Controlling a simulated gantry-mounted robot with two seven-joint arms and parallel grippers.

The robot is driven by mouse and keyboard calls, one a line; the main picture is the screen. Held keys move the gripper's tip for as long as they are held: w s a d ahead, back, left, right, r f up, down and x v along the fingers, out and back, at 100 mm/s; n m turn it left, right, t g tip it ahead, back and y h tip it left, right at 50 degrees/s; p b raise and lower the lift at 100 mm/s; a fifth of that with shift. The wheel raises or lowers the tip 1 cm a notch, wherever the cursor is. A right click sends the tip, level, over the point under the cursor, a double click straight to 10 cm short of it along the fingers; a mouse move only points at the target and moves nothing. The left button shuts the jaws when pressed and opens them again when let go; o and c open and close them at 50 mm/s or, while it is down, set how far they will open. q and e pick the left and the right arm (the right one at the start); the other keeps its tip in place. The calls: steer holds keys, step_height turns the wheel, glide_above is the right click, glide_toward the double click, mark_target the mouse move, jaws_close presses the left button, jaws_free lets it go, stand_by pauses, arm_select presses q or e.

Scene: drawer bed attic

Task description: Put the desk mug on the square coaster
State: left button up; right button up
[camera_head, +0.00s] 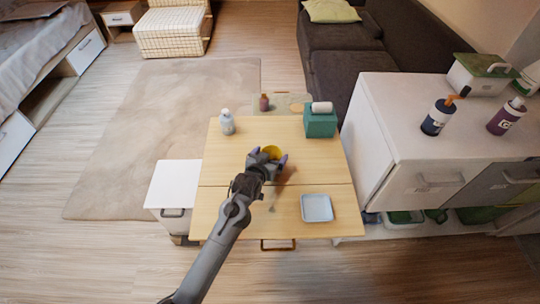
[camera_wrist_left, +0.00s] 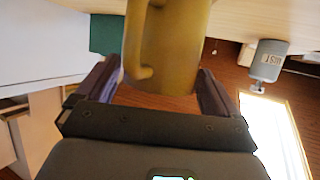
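The yellow mug (camera_head: 272,152) stands near the middle of the wooden table, partly hidden by my left gripper (camera_head: 268,158). In the left wrist view the mug (camera_wrist_left: 175,50) lies between the two spread fingers of the left gripper (camera_wrist_left: 160,85), with its handle toward the left finger. The right finger is close against the mug, while a gap shows between the left finger and the mug's body. I see no clear grip. A pale blue square coaster (camera_head: 317,208) with a raised rim lies empty at the table's front right. My right gripper is not in view.
A pale bottle (camera_head: 227,122) stands at the table's back left, and a teal tissue box (camera_head: 320,122) at the back right. A white cabinet (camera_head: 400,130) with bottles on top borders the right side. The tabletop (camera_head: 225,165) between mug and coaster is clear.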

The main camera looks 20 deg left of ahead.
arm_select(q)
steer(key=shift+o, duration=0.2)
steer(key=shift+r, duration=0.2)
steer(key=shift+s+r, duration=0.15)
steer(key=shift+s, duration=0.05)
steer(key=s+a+m+g+p, duration=0.1)
steer(key=s+g, duration=0.4)
steer(key=s, duration=1.5)
steer(key=s+g+p, duration=0.3)
steer(key=s+g, duration=0.2)
steer(key=s, duration=1.5)
steer(key=shift+s+a+f+m, duration=0.2)
steer(key=shift+a+m, duration=0.2)
